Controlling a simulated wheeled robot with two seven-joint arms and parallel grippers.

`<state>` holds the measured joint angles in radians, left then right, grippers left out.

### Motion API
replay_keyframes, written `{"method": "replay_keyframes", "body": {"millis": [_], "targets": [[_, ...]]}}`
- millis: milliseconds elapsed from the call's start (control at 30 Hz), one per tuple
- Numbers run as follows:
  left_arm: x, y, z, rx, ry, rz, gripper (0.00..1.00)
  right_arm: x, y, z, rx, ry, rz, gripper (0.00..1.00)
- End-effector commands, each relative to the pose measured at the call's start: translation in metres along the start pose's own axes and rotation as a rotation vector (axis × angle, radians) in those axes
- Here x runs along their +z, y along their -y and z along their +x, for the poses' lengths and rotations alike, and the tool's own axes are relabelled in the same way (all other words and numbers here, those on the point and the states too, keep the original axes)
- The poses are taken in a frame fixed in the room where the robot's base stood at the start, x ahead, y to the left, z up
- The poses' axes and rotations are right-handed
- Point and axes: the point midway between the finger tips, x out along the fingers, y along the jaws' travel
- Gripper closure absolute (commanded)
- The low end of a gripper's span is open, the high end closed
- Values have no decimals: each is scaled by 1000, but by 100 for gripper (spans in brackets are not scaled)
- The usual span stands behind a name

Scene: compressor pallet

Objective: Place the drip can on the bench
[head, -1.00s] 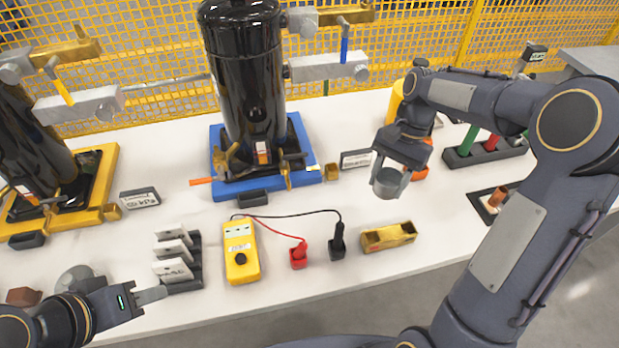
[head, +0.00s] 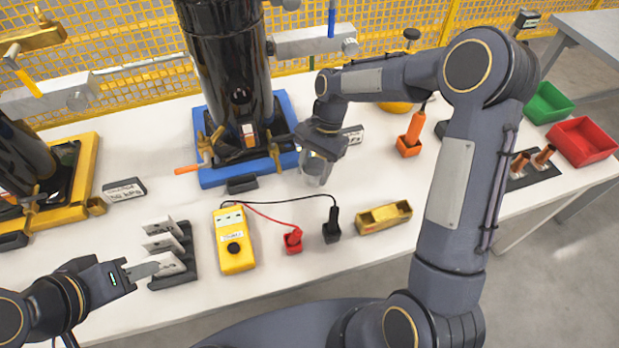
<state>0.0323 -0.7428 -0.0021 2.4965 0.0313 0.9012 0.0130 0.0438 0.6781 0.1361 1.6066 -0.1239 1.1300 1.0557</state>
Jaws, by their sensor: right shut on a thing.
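The drip can (head: 315,171) is a small grey metal cylinder, upright, just right of the blue base. My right gripper (head: 318,153) is shut on its upper part from above. The can is at or very near the white bench (head: 370,262); I cannot tell whether its bottom touches. My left gripper (head: 143,271) is low on the left, beside the rack of white plates, with nothing visible in it. Its fingers overlap in this view, so its opening is unclear.
A black compressor (head: 228,70) stands on the blue base (head: 211,178), close left of the can. An orange-handled tool holder (head: 409,147) stands right. Green (head: 548,103) and red (head: 582,142) bins sit far right.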

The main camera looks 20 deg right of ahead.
Motion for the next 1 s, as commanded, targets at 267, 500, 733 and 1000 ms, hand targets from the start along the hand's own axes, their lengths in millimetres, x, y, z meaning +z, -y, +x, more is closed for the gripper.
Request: {"method": "replay_keyframes", "body": {"millis": [267, 500, 733, 1000], "targets": [[1, 1, 1, 0, 0, 0, 64, -3, 9, 24, 2, 3, 2, 83], [1, 1, 2, 0, 0, 0, 64, -11, 10, 42, -1, -1, 0, 83], [1, 1, 2, 0, 0, 0, 64, -12, 9, 43, -1, -1, 0, 51], [1, 1, 2, 0, 0, 0, 64, -11, 9, 42, 0, 0, 0, 30]]}}
